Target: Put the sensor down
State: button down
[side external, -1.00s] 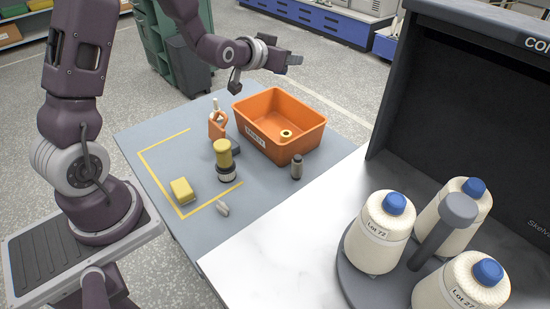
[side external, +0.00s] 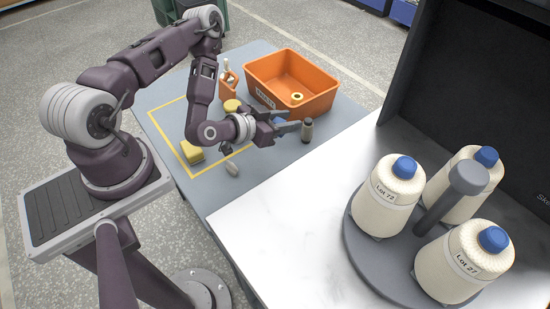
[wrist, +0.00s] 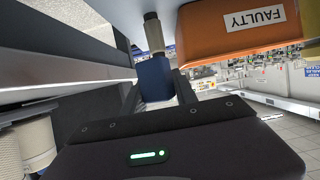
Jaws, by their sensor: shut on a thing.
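My gripper (side external: 286,127) is low over the grey table, just left of a small grey cylinder with a dark top (side external: 307,130). It is shut on a blue block (side external: 279,124), which I take to be the sensor. In the wrist view the blue block (wrist: 155,79) sits between the two dark fingers (wrist: 157,95), with the cylinder (wrist: 154,34) close beyond it. The fingers hide part of the block in the side view. I cannot tell whether it touches the table.
An orange bin (side external: 262,90) labelled FAULTY stands behind my gripper with a yellow spool inside. A yellow block (side external: 193,154), a yellow-topped jar (side external: 232,105), an orange holder (side external: 229,85) and a small grey piece (side external: 232,169) are on the table. White cones stand at right.

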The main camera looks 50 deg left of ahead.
aim_at(282, 155)
jog(key=f, duration=0.6)
jog(key=s+f, duration=0.1)
jog(key=f, duration=0.2)
jog(key=shift+s+a, duration=0.1)
jog(key=shift+a, duration=0.05)
jog(key=shift+f, duration=0.15)
jog(key=shift+f, duration=0.35)
jog(key=c, duration=1)
grip_release()
jog(key=shift+o, duration=0.2)
